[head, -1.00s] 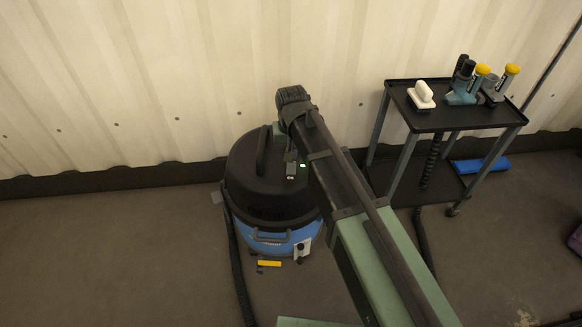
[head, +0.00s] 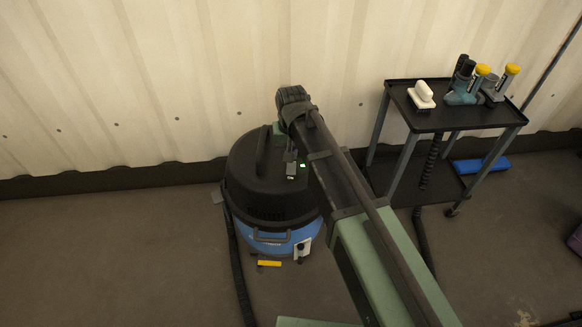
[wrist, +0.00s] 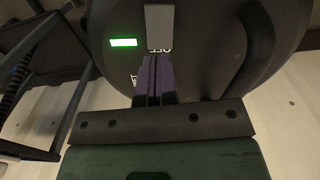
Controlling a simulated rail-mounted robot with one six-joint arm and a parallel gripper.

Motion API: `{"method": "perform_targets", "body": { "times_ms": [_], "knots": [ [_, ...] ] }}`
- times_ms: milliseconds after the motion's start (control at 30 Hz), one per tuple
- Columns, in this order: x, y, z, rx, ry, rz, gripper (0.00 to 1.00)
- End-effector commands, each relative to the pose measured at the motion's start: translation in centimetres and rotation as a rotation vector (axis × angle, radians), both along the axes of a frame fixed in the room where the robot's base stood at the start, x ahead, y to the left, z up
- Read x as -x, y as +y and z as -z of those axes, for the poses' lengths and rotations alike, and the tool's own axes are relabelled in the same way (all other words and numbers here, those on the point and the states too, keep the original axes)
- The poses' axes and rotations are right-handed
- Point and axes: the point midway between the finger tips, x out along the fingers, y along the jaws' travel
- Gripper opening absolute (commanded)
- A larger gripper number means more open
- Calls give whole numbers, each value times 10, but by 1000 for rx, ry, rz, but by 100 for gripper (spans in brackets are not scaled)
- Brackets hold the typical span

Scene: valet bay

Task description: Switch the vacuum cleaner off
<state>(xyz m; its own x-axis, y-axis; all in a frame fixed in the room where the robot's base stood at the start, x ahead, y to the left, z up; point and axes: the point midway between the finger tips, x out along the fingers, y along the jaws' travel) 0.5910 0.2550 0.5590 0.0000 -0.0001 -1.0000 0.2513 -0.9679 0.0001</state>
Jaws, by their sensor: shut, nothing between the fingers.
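The vacuum cleaner (head: 255,190) stands on the floor by the wall, with a black domed lid and a blue lower body. In the wrist view its black lid (wrist: 215,50) fills the middle. A green light (wrist: 123,43) is lit on the lid. Beside it is a grey rectangular switch piece (wrist: 160,27), with a white OFF marking at its near end. My gripper (wrist: 153,62) has its two purple fingers together and empty, their tips right by that marking. I cannot tell whether they touch the lid. In the head view the green light (head: 303,165) shows beside my arm.
A black trolley (head: 440,117) stands to the right, with a white-handled brush (head: 421,93) and yellow-capped bottles on top. A dark hose (head: 236,255) runs down the vacuum's left side. The corrugated wall is close behind. The floor at left is clear.

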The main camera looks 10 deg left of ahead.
Motion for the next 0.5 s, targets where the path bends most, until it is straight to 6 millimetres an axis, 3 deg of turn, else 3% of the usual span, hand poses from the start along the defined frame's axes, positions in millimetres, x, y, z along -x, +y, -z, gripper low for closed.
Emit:
{"method": "perform_targets", "body": {
  "times_ms": [500],
  "knots": [
    [0, 0, 8, 0, 0, 0, 0]
  ]
}}
